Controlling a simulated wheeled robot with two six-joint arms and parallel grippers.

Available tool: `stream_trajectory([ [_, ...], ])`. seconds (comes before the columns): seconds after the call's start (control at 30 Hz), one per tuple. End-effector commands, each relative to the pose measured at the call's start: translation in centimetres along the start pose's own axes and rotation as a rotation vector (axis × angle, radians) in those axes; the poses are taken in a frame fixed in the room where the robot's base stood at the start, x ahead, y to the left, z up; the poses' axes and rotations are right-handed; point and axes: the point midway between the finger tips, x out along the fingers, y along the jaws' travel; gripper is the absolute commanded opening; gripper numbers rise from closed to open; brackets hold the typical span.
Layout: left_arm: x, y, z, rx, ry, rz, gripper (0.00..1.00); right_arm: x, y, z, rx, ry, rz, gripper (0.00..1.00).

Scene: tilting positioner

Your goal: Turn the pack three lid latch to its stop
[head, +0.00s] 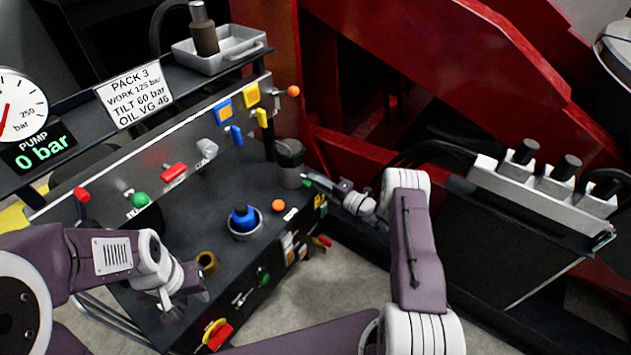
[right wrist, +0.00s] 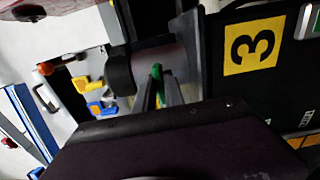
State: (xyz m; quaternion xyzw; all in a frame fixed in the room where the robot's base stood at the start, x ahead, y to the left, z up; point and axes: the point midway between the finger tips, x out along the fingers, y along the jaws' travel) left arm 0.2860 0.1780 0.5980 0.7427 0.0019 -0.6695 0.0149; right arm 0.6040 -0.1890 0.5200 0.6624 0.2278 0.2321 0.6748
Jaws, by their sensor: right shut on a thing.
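A grey canister (head: 289,177) with a dark lid (head: 290,150) stands at the right end of the black bench. In the right wrist view the dark lid (right wrist: 120,73) is left of the fingers. A small green-tipped latch (right wrist: 156,71) sits at the canister's side, between my right fingertips. My right gripper (head: 308,181) comes in from the right and is shut on this latch; the fingers (right wrist: 160,92) hide most of it, so its angle is unclear. My left gripper (head: 183,297) hangs at the bench's front left, near a brass ring (head: 207,262), its jaw gap unclear.
A sign reading PACK 3 (head: 134,94) and a gauge (head: 18,105) stand at the back left. The sloped panel (head: 185,150) carries several coloured knobs and levers. A blue knob (head: 243,217) is mid-bench. A yellow 3 plate (right wrist: 254,45) is right of the fingers.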

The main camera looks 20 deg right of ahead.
Motion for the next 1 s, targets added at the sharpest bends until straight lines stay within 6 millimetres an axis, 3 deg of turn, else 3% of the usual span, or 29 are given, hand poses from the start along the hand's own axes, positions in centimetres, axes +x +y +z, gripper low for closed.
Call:
stream_trajectory([
  [0.57,-0.03,0.0,0.0,0.0,0.0,0.0,0.33,-0.01,-0.04,0.01,0.036,-0.001,0.0,0.0],
  [0.6,-0.03,0.0,0.0,0.0,0.0,0.0,0.33,-0.01,-0.04,0.01,0.036,-0.001,0.0,0.16],
  [0.67,-0.03,0.0,0.0,0.0,0.0,0.0,0.33,-0.01,-0.04,0.01,0.035,-0.001,0.0,0.33],
  [1.0,-0.2,0.0,-0.02,0.0,0.0,0.0,0.33,-0.26,0.04,0.04,0.035,-0.001,0.0,0.35],
])
